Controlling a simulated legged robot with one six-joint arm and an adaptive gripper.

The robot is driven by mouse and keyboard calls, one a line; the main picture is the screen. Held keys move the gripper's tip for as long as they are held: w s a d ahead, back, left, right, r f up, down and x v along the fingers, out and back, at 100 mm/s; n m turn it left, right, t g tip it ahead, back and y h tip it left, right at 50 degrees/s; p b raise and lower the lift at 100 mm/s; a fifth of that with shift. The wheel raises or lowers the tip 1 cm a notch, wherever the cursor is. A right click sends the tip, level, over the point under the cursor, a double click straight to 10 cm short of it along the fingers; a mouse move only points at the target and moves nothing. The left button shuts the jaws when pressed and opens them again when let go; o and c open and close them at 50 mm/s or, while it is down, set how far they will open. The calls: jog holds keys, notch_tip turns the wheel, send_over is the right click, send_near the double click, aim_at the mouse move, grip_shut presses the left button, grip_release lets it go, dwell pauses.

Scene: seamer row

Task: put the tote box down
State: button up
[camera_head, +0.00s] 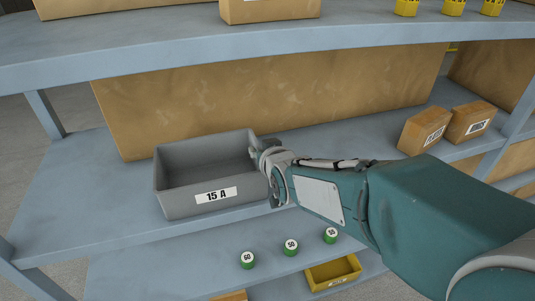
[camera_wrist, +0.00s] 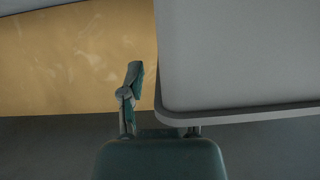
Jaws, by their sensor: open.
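The tote box (camera_head: 172,204) is grey, open-topped and labelled "15 A". It appears to sit upright and empty on the middle shelf (camera_head: 75,215), near its front edge. My gripper (camera_head: 264,150) is at the right wall of the tote box, with its jaws open at the rim. In the wrist view, the tote box (camera_wrist: 240,60) fills the upper right. One finger of my gripper (camera_wrist: 160,105) stands clear to the left of it. The other finger is mostly hidden behind the rim, so I cannot tell whether it touches.
A long cardboard panel (camera_head: 260,95) stands behind the tote box. Two small cartons (camera_head: 424,129) sit at the right of the shelf. The upper shelf (camera_head: 180,45) hangs above. Below are several green cans (camera_head: 291,247) and a yellow bin (camera_head: 334,274). Shelf left of the tote box is clear.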

jog(key=v, duration=1.2)
jog(key=s+d+f+m+g+h, duration=0.3)
jog(key=s+d+g, duration=0.4)
jog(key=s+d, duration=0.4)
jog(key=s+f+h, duration=0.1)
jog(key=s, duration=0.2)
jog(key=shift+s+d+f, duration=0.2)
jog(key=shift+s+d, duration=0.05)
jog(key=shift+d, duration=0.1)
